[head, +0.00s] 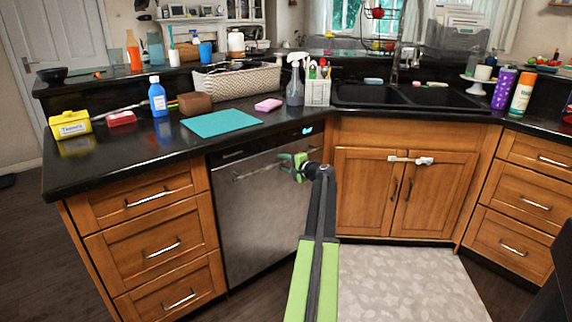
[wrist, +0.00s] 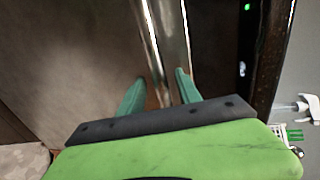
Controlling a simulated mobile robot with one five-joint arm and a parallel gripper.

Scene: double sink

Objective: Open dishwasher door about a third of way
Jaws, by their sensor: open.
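The stainless dishwasher door (head: 262,210) stands upright and looks shut, below the black counter. Its bar handle (head: 255,168) runs across the top of the door. My gripper (head: 291,163) is at the right part of this handle. In the wrist view the handle (wrist: 158,40) runs lengthwise between the two green fingers of my open gripper (wrist: 161,77), one on each side. I cannot tell whether either finger touches it. The dishwasher door (wrist: 80,50) fills the left of that view.
A wooden drawer unit (head: 150,240) stands left of the dishwasher and a sink cabinet (head: 400,190) stands right. A patterned mat (head: 400,285) lies on the floor before the sink. The floor in front of the dishwasher is clear apart from my arm.

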